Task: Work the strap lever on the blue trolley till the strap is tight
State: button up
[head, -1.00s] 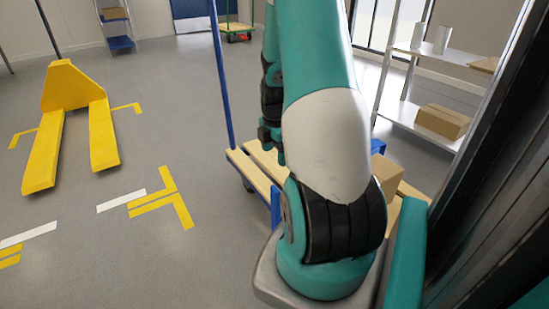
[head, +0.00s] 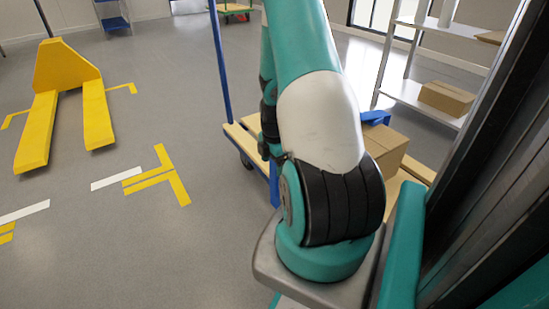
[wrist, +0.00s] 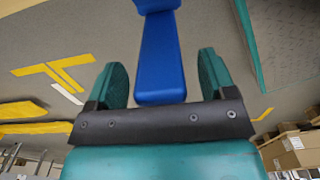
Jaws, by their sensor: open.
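The blue trolley (head: 245,140) stands behind my arm in the head view, with a tall blue post and a slatted wooden deck. A cardboard box (head: 387,147) sits on its deck, partly hidden by my arm. In the wrist view a blue lever-like bar (wrist: 161,55) lies between the two teal fingers of my gripper (wrist: 163,72). The fingers stand open with a gap on each side of the bar. A wider blue piece joins the bar's far end at the top edge. The strap cannot be made out, and my gripper is hidden behind my arm in the head view.
A yellow pallet jack (head: 65,100) stands on the left, with yellow and white floor markings near it. A metal shelf (head: 410,95) with a box (head: 446,98) is at the right. Boxes (wrist: 293,147) show at the wrist view's lower right.

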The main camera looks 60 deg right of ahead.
jog(key=shift+f, duration=0.1)
jog(key=c, duration=1.1)
jog(key=w+a+f+g+h+b, duration=0.5)
jog(key=a+f+h+b, duration=0.1)
jog(key=a+h, duration=0.3)
jog(key=shift+f, duration=0.65)
